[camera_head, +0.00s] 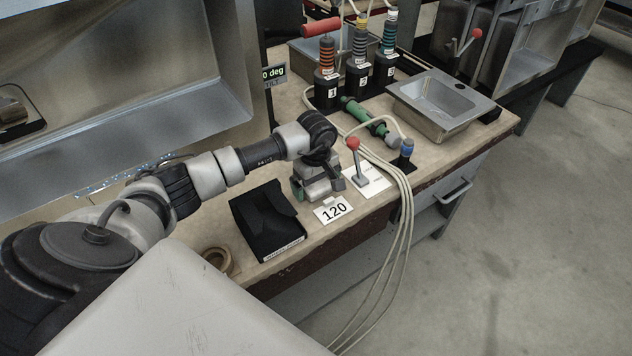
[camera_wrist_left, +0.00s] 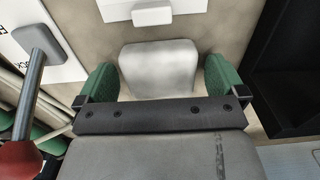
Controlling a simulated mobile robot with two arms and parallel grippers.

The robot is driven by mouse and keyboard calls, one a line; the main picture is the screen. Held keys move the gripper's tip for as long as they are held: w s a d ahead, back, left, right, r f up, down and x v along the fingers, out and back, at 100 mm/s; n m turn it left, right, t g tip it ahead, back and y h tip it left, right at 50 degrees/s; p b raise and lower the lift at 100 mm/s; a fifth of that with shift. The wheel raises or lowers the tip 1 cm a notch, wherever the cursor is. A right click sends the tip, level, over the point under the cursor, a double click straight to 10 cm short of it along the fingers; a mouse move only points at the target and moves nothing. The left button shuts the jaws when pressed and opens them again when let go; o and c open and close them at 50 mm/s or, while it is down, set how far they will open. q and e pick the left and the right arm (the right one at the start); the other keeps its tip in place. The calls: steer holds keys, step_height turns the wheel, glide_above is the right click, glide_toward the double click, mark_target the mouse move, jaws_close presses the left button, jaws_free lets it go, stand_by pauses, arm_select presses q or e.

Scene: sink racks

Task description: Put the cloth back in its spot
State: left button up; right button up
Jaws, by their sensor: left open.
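My left gripper (camera_head: 318,190) is low over the bench, between the black open box and the red-knobbed lever. In the left wrist view its green fingers (camera_wrist_left: 162,82) are apart. A pale grey, rounded piece (camera_wrist_left: 158,66) shows between them; I cannot tell whether it is the cloth, another object or part of the gripper. No cloth stands out clearly in the head view. My right gripper is not in view.
The black box (camera_head: 268,222) stands left of the gripper. The red-knobbed lever (camera_head: 354,145) and loose hoses (camera_head: 404,205) are to its right. A tape roll (camera_head: 217,260) sits near the front edge.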

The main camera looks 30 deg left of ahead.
arm_select(q)
steer(key=shift+r, duration=0.1)
steer(key=shift+r, duration=0.2)
step_height(320, 180, up, 12)
steer(key=b, duration=0.1)
steer(key=shift+f, duration=0.25)
stand_by(0.3)
